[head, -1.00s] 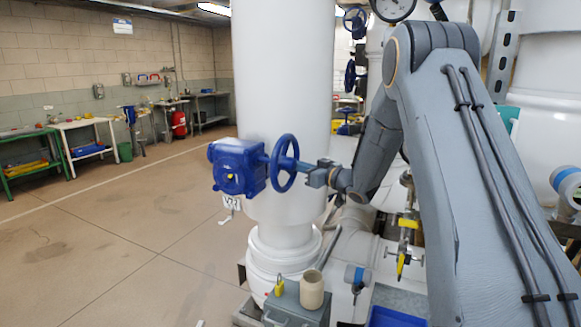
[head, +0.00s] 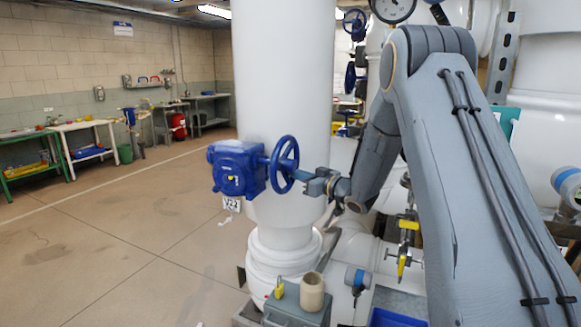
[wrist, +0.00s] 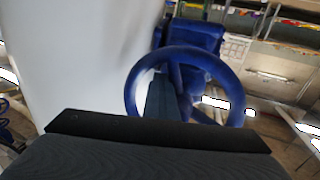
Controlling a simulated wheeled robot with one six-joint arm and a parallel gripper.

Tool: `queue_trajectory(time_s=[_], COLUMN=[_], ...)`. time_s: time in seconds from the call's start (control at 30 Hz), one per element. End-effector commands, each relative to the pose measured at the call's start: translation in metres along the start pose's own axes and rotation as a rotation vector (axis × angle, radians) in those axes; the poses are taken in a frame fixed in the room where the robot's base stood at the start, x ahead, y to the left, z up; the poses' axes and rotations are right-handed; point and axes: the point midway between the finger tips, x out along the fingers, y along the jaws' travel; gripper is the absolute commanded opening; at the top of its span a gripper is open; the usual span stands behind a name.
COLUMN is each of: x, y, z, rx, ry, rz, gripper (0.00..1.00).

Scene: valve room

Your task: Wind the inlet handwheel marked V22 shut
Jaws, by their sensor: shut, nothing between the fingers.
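The blue handwheel (head: 285,165) stands upright on the right side of a blue valve gearbox (head: 236,168) in front of a thick white pipe. A white tag marked V22 (head: 231,204) hangs below the gearbox. My gripper (head: 299,175) is shut and empty, at the right side of the wheel's lower rim. In the wrist view the handwheel (wrist: 236,95) shows as a ring with spokes. My gripper's fingers (wrist: 160,95) appear within the ring's left part, close to a spoke. I cannot tell whether they touch it.
A grey box (head: 297,306) with a beige cup (head: 312,291) and a yellow padlock stands below. A small yellow-handled valve (head: 407,225) and a blue bin (head: 397,318) are to the right. The floor at left is clear up to the benches by the wall.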

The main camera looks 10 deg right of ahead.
Motion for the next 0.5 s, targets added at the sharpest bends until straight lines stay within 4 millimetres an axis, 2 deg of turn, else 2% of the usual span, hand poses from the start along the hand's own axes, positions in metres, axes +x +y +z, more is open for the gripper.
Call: queue_trajectory(time_s=[0.13, 0.5], x=[-0.0027, -0.0037], y=[-0.0087, -0.0116], z=[0.0088, 0.0101], rx=[0.002, 0.002], ry=[-0.004, -0.004], rz=[-0.002, -0.002], gripper=[0.00, 0.00])
